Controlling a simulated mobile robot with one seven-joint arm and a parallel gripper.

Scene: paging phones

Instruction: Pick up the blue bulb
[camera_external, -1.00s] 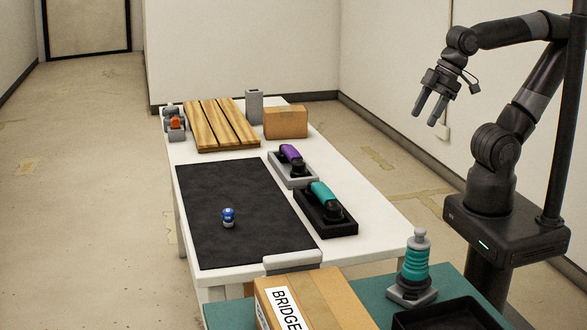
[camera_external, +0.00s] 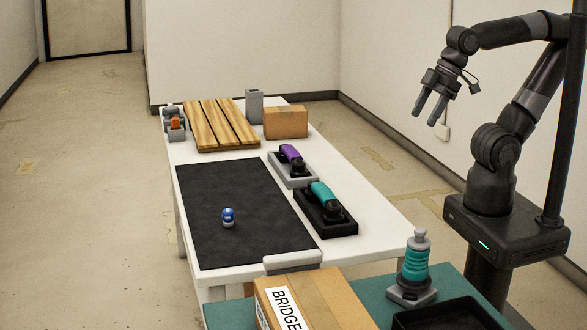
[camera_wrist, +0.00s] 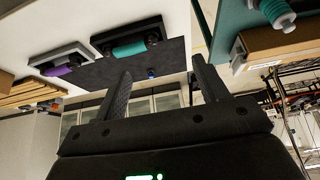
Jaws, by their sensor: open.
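The blue bulb (camera_external: 228,214) is small, with a blue top and a pale base. It stands on the black mat (camera_external: 235,185) on the white table. In the wrist view the blue bulb (camera_wrist: 151,73) shows small and far off, between the two fingers. My gripper (camera_external: 431,116) is open and empty, high in the air to the right of the table and well away from the bulb. Its two fingers (camera_wrist: 160,80) stand apart in the wrist view. Nothing hides the bulb.
A teal handset (camera_external: 326,196) and a purple handset (camera_external: 292,155) sit in trays right of the mat. A wooden slatted board (camera_external: 222,125), a cardboard box (camera_external: 286,123) and a grey block (camera_external: 254,106) stand at the back. A box marked BRIDGE (camera_external: 330,290) is in front.

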